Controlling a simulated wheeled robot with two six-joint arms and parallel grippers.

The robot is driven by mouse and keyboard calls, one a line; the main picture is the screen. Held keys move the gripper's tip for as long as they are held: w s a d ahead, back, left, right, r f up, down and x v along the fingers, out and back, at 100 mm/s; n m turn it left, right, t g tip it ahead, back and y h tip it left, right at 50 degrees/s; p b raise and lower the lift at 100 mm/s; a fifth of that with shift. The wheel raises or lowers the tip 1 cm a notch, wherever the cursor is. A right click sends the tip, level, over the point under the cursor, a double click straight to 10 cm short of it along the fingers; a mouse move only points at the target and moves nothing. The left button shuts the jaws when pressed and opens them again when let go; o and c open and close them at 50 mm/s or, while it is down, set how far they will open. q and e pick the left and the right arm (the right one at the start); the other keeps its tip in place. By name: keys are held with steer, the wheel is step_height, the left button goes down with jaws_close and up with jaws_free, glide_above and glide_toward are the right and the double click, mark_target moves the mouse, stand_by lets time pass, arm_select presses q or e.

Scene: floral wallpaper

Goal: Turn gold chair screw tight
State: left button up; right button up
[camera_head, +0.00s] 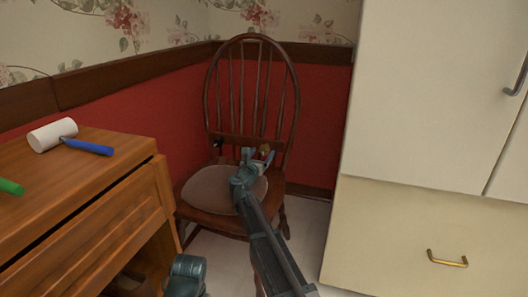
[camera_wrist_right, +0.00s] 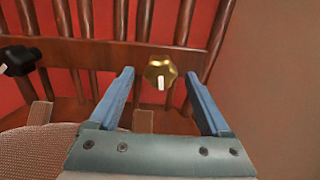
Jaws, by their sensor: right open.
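A dark brown wooden chair (camera_head: 253,140) with a spindle back stands in the corner. A gold screw knob (camera_wrist_right: 160,72) with a white mark pointing down sits on the lower back rail in the right wrist view; it also shows small in the head view (camera_head: 265,149). A black knob (camera_wrist_right: 17,60) sits on the same rail to the left, also in the head view (camera_head: 219,143). My right gripper (camera_wrist_right: 160,95) is open, its blue fingers either side of the gold knob in the picture; contact cannot be told. My left gripper is not in view.
A wooden cabinet (camera_head: 110,215) at the left holds a white-headed mallet with a blue handle (camera_head: 88,147) and a green-handled item (camera_head: 10,187). A cream cupboard (camera_head: 400,235) stands close at the right. A round cushion (camera_head: 205,190) lies on the chair seat.

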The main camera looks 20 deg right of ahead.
steer(key=shift+x, duration=1.45)
jaws_close()
